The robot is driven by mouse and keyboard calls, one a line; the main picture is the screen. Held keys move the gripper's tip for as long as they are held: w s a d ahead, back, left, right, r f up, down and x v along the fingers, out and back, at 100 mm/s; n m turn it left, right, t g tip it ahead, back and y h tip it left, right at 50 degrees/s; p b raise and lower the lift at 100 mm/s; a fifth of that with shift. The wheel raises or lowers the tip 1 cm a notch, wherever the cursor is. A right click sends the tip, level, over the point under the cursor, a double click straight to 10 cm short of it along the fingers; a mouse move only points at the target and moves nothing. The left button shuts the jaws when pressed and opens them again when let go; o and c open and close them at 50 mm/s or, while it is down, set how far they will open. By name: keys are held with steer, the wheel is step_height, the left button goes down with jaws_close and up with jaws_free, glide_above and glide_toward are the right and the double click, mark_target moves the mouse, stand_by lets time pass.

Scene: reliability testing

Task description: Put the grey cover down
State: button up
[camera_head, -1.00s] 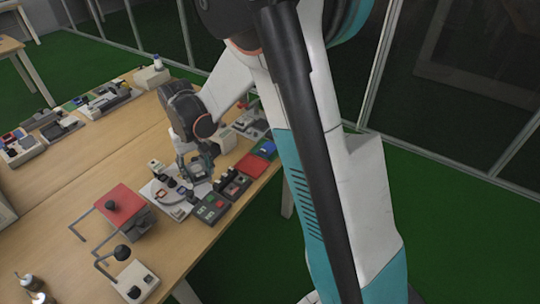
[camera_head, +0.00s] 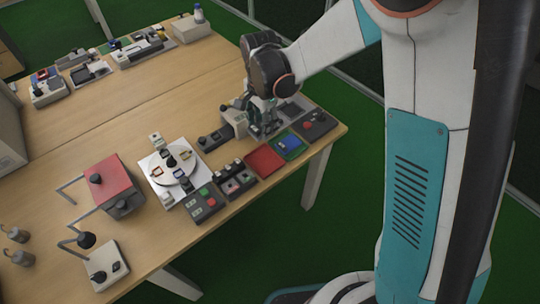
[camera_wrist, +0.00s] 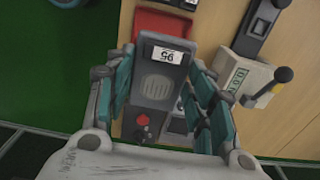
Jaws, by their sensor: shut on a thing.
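In the head view my gripper (camera_head: 263,122) is low over the right end of the table, behind the blue tray. The cover is mostly hidden there by the fingers. I cannot tell whether its underside touches anything.
A white box with a lever (camera_wrist: 250,82) stands close beside my gripper. A white turntable (camera_head: 170,165) and red-topped box (camera_head: 112,185) are further left. The table middle is clear.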

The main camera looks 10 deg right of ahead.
mark_target(263, 162)
step_height(263, 162, down, 17)
steer(key=b, duration=0.5)
steer(key=shift+r, duration=0.1)
steer(key=o, duration=1.1)
steer(key=shift+o, duration=0.2)
